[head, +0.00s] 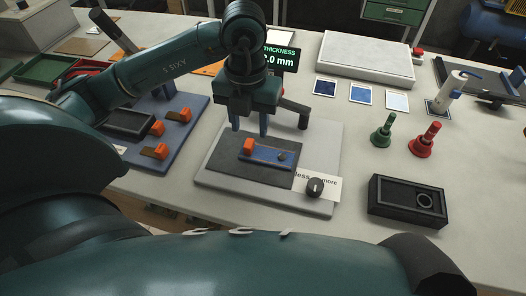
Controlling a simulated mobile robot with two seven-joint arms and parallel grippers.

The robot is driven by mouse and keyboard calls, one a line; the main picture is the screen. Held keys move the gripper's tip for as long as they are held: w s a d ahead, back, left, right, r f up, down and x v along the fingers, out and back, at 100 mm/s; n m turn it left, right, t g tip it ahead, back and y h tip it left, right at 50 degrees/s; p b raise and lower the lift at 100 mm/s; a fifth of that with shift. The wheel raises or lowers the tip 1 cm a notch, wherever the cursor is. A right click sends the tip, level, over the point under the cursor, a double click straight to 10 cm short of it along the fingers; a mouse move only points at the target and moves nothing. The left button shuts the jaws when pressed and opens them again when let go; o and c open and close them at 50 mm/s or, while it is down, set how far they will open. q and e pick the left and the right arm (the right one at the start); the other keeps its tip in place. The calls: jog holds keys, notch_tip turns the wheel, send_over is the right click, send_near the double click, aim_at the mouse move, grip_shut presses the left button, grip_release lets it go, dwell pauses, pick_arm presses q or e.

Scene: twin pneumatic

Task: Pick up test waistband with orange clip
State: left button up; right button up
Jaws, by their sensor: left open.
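The test waistband (268,156) is a blue strip with an orange clip (248,147) at its left end and a small dark spot near its right end. It lies flat on the dark pad (228,164) of the grey thickness tester (313,205). My left gripper (249,127) points down just above and behind the orange clip, its two fingers apart with nothing between them. It appears apart from the waistband. My right gripper is not in view.
A display (281,57) reads THICKNESS, its number partly hidden by my left arm. A blue tray (181,131) with several orange-clipped pieces lies left.

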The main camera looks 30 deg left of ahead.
aim_at(248, 144)
pick_arm(q)
jog(key=shift+s+a+f+p, duration=0.1)
jog(key=shift+f+p, duration=0.2)
jog(key=shift+f, duration=1.2)
jog(key=shift+s+a+f+p, duration=0.1)
jog(key=shift+f+p, duration=0.2)
jog(key=shift+f, duration=1.15)
jog(key=shift+c, duration=0.5)
grip_shut()
